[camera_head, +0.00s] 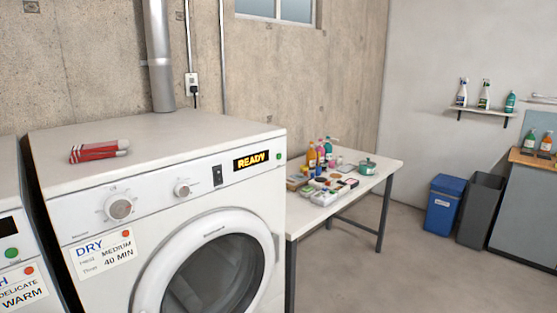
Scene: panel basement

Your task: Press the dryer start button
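The white dryer (170,165) fills the left and middle of the head view, its round door (150,285) at the front. Its label (104,252) reads DRY, MEDIUM, 40 MIN. A lit display (251,161) on its panel reads READY. A small green button (279,155) sits just right of the display, at the panel's right end. Two knobs, a larger one (119,207) and a smaller one (182,189), and a dark switch (217,175) are further left. Neither of my grippers is in view.
A red and white package (98,151) lies on the dryer top. A second machine at the left edge has its own green button (11,253). A white table (393,164) with bottles stands right of the dryer. Blue (442,205) and grey (480,210) bins stand farther right. The floor at lower right is clear.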

